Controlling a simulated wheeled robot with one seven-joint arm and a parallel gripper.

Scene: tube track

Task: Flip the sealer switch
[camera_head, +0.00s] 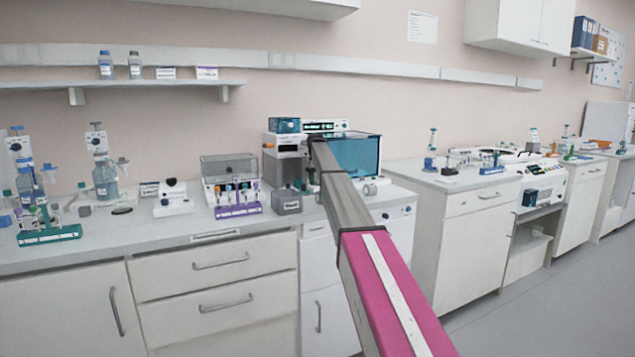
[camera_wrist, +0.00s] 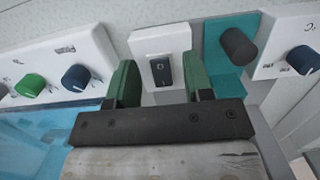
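A black rocker switch (camera_wrist: 161,71) sits on a small white block (camera_wrist: 160,42) in the middle of the wrist view. I take it for the sealer switch, though no readable label confirms this. My gripper (camera_wrist: 160,84) has two green fingertips set apart, one on each side of the switch, with nothing between them but the view of the block. I cannot tell whether the fingertips touch the block. In the head view my arm reaches to the equipment on the counter beside a blue-fronted box (camera_head: 358,155); the fingertips and switch cannot be made out there.
In the wrist view, a white panel with a green knob (camera_wrist: 29,85) and a blue knob (camera_wrist: 76,78) lies left. A teal panel with a dark knob (camera_wrist: 239,46) and another blue knob (camera_wrist: 303,59) lie right. A purple tube rack (camera_head: 238,211) stands on the counter.

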